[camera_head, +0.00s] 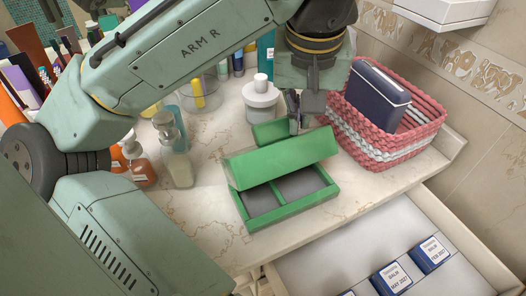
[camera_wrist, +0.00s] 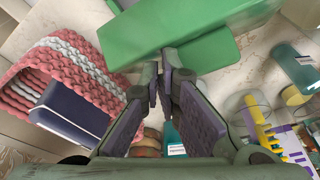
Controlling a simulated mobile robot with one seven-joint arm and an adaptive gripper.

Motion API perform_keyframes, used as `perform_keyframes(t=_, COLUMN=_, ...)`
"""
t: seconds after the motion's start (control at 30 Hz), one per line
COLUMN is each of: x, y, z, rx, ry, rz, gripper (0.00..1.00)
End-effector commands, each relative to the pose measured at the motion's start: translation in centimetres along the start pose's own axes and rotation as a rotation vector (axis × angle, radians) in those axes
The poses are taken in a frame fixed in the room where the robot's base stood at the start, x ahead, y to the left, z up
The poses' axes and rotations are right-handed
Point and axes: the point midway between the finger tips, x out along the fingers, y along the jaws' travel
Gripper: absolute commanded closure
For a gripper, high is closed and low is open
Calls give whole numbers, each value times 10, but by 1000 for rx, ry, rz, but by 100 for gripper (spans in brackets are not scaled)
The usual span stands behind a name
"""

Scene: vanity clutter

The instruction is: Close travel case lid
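The green travel case (camera_head: 290,209) lies on the marble counter, its grey-lined compartments partly in view. Its green lid (camera_head: 281,157) stands partly open, slanting over the rear of the case. A smaller green piece (camera_head: 268,132) shows behind the lid; I cannot tell what part it is. In the wrist view the lid (camera_wrist: 165,30) fills the top, with the smaller piece (camera_wrist: 215,54) below it. My gripper (camera_head: 298,122) points down just behind the lid. In the wrist view its fingertips (camera_wrist: 163,72) are together with nothing visible between them; contact with the green piece is unclear.
A pink and white woven basket (camera_head: 423,124) holding a dark blue box (camera_head: 376,96) stands close right of my gripper. A white jar (camera_head: 261,103) and a pump bottle (camera_head: 174,150) stand left. An open drawer (camera_head: 335,262) with small blue boxes lies in front.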

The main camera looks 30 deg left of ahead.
Motion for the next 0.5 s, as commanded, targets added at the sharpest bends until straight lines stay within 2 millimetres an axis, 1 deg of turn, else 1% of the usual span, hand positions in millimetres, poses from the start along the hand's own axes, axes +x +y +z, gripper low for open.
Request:
perform_keyframes(t=0.03, x=3, y=0, z=5, rx=3, ry=-10, rz=-7, gripper=100)
perform_keyframes(t=0.1, x=3, y=1, z=7, rx=3, ry=-10, rz=-8, gripper=100)
perform_keyframes(t=0.37, x=3, y=0, z=7, rx=0, ry=-10, rz=-10, gripper=100)
perform_keyframes(t=0.5, x=-6, y=0, z=5, rx=-2, ry=-8, rz=-11, gripper=100)
